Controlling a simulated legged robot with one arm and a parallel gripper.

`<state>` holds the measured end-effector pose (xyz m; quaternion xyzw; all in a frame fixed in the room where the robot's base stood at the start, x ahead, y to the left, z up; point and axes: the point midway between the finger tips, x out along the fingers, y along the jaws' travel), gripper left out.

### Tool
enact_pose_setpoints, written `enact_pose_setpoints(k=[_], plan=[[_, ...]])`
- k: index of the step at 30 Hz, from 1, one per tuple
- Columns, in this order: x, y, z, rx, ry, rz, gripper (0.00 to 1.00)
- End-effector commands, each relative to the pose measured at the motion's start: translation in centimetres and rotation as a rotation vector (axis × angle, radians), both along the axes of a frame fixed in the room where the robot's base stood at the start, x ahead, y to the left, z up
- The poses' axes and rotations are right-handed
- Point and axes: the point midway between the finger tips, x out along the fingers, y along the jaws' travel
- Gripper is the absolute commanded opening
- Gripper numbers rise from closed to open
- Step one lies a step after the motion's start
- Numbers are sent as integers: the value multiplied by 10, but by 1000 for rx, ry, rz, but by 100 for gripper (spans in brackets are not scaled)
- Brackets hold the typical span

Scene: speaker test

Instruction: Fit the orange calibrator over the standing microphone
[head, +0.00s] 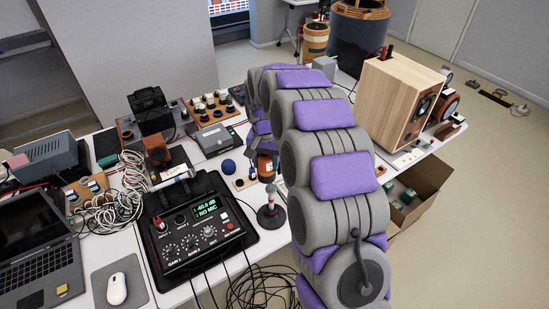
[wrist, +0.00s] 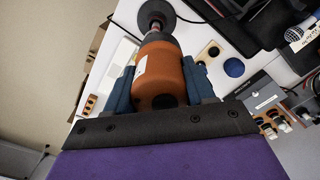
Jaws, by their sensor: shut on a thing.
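The orange calibrator (head: 267,166) is held upright between the blue-grey fingers of my gripper (wrist: 160,88); its orange body (wrist: 160,68) fills the middle of the wrist view. The microphone (head: 271,196) stands on a round dark base (head: 272,218) at the table's front edge, right of the mixer. In the head view the calibrator is just above the microphone's tip. In the wrist view the base (wrist: 182,12) and a thin stem show beyond the calibrator's far end. The calibrator's end hides the tip there, so I cannot tell whether they touch.
The black mixer (head: 205,230) with a lit display lies left of the microphone. A blue ball (head: 228,167) sits just behind it. A wooden speaker (head: 399,95) stands at the right, with an open cardboard box (head: 430,190) below. Black cables (head: 262,288) hang in front of the table.

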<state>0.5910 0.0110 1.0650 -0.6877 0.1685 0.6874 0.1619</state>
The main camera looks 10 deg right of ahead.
Motion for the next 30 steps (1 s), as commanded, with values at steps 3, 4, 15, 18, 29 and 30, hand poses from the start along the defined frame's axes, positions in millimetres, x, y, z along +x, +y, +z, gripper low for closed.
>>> enact_pose_setpoints(k=[3, 4, 15, 18, 29, 30], plan=[[0, -9, -9, 7, 1, 0, 12], [0, -12, -11, 9, 1, -1, 12], [-1, -15, -34, 15, 3, -2, 12], [-1, -8, -41, 8, 2, 0, 12], [-1, -13, -62, 13, 5, -2, 12], [-1, -16, -65, 15, 6, -2, 12]])
